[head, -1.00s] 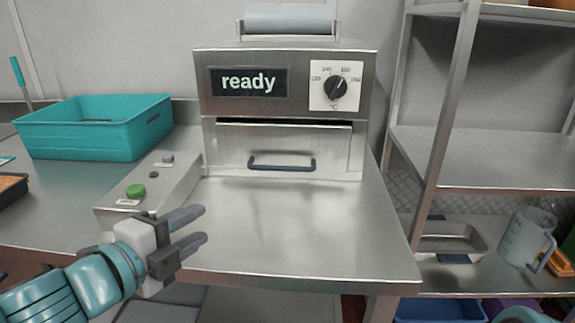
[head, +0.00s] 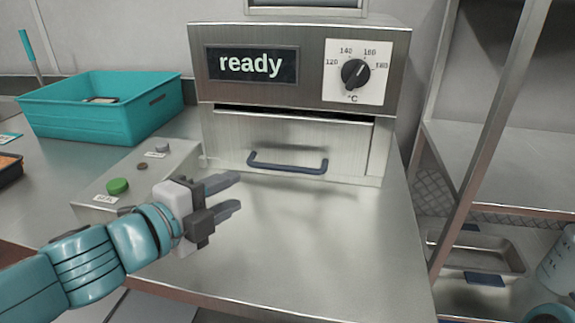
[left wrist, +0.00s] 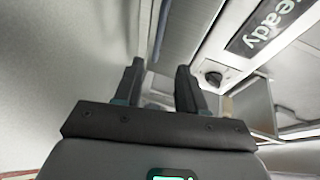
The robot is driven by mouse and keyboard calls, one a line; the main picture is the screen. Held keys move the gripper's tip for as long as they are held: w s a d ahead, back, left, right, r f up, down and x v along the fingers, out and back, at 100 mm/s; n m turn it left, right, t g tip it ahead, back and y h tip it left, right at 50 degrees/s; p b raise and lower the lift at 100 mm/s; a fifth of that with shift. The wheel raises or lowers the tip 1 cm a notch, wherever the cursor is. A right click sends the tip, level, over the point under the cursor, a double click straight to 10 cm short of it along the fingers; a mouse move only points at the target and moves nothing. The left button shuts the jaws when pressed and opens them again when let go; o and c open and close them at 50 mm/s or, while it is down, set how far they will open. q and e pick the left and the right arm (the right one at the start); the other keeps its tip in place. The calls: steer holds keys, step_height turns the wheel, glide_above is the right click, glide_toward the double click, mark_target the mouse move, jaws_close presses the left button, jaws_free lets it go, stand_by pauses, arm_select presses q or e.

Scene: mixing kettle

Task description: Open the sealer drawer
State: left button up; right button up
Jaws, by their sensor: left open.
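The sealer (head: 306,62) is a steel box at the back of the table, with a lit "ready" display (head: 252,64) and a temperature dial (head: 356,73). Its drawer (head: 290,143) is the front panel below, looking shut, with a dark blue bar handle (head: 287,168). My left gripper (head: 236,194) is open and empty, in front of the drawer, to the left of and below the handle, apart from it. In the left wrist view the two open fingers (left wrist: 160,90) show, with the tilted "ready" display (left wrist: 268,27) at upper right.
A control box with a green button (head: 117,186) lies left of the sealer, close to my left arm. A teal bin (head: 85,122) stands behind it. A steel shelf rack (head: 500,175) stands at right. The tabletop (head: 330,240) before the drawer is clear.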

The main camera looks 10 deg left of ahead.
arm_select(q)
steer(key=b, duration=0.4)
glide_toward(280, 169)
steer(key=x, duration=0.2)
steer(key=shift+w+d+f, duration=0.1)
steer(key=shift+w+f, duration=0.15)
steer(key=shift+f, duration=0.1)
steer(key=x, duration=0.5)
steer(key=b+x, duration=0.1)
steer(key=x, duration=0.2)
steer(key=shift+w+r, duration=0.1)
steer(key=shift+r, duration=0.2)
jaws_close()
